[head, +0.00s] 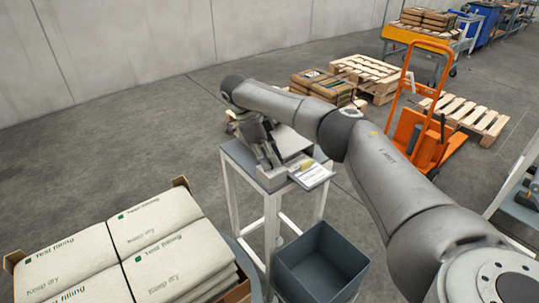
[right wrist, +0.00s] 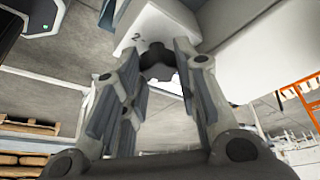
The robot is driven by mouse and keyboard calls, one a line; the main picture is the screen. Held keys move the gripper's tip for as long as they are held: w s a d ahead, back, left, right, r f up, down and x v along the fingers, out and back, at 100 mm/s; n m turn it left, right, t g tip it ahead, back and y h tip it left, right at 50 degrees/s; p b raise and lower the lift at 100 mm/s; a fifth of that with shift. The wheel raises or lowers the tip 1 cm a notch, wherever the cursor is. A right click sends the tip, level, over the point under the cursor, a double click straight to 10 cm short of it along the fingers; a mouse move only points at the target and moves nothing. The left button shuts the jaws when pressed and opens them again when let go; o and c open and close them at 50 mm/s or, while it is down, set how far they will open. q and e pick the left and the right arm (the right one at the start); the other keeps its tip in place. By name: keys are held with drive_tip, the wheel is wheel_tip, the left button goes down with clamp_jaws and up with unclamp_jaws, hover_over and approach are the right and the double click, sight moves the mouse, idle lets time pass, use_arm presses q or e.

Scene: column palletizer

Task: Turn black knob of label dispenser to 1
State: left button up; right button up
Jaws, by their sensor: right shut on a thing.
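The label dispenser (head: 291,141) is a pale box on a white-legged stand, with a label sheet (head: 311,174) at its front edge. My right gripper (head: 270,157) reaches down at its left side and hides the knob in the head view. In the right wrist view the black knob (right wrist: 159,70) is a dark lobed shape under the dispenser's white face (right wrist: 160,24). A printed "2" (right wrist: 137,37) shows just above it. The fingers of my right gripper (right wrist: 157,60) are on both sides of the knob, shut on it. My left gripper is not in view.
A grey open bin (head: 320,262) stands in front of the stand. Stacked white sacks (head: 130,250) fill the lower left. An orange pallet truck (head: 418,135), wooden pallets (head: 367,72) and brown sacks (head: 322,85) are behind. The floor at left is clear.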

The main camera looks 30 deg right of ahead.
drive_tip(key=shift+m, duration=0.4)
drive_tip(key=shift+d, duration=0.1)
drive_tip(key=o, duration=1)
drive_tip(key=v, duration=1.2)
drive_tip(key=shift+w, duration=0.1)
